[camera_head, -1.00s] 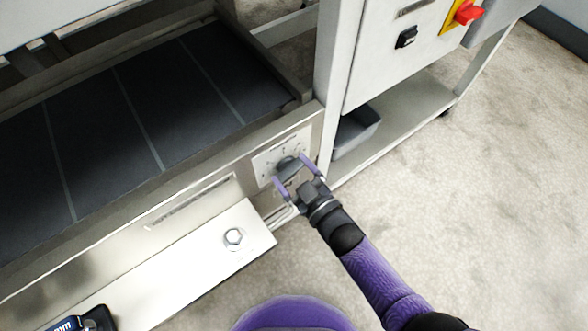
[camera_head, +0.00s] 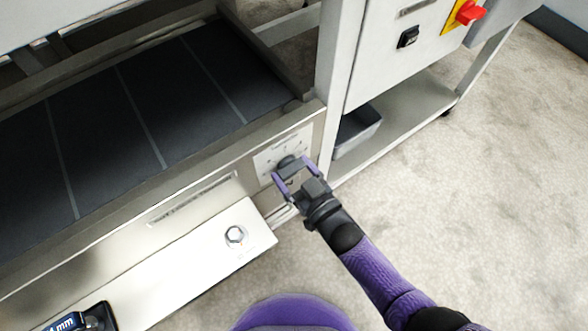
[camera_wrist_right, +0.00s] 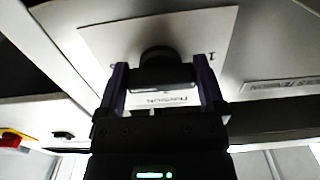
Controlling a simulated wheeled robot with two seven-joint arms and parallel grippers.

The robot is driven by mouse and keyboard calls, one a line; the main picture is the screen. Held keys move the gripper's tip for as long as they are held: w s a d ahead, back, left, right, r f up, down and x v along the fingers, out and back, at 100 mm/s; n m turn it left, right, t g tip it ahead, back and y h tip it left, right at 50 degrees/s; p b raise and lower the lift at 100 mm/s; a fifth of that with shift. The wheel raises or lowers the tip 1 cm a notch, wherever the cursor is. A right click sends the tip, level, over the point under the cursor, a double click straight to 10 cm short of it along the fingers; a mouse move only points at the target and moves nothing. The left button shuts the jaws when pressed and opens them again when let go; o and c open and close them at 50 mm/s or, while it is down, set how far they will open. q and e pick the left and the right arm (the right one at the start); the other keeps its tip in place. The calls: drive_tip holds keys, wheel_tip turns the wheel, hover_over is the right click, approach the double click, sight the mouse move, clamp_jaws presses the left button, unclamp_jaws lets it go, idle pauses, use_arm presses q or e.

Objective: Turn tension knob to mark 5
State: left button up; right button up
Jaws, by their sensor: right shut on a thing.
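The tension knob (camera_head: 287,162) is dark and sits on a white dial plate (camera_head: 263,163) on the machine's metal side panel. My right gripper (camera_head: 294,170) reaches it from the lower right, with its two purple fingers on either side of the knob. In the right wrist view the gripper (camera_wrist_right: 160,88) is shut on the dark knob (camera_wrist_right: 158,60), in front of the tilted white plate (camera_wrist_right: 215,35). My left gripper is not in view.
A dark belt (camera_head: 140,110) lies behind the panel. A metal ledge with a hex bolt (camera_head: 235,235) juts out left of my arm. A grey bin (camera_head: 358,130) sits on the lower shelf. A red switch (camera_head: 469,13) is at upper right. The floor at right is clear.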

drive_tip(key=o, duration=1)
drive_tip(key=shift+c, duration=0.2)
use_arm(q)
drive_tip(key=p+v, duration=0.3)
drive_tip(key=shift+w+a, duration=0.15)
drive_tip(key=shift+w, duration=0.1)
use_arm(e)
drive_tip(key=v, duration=1)
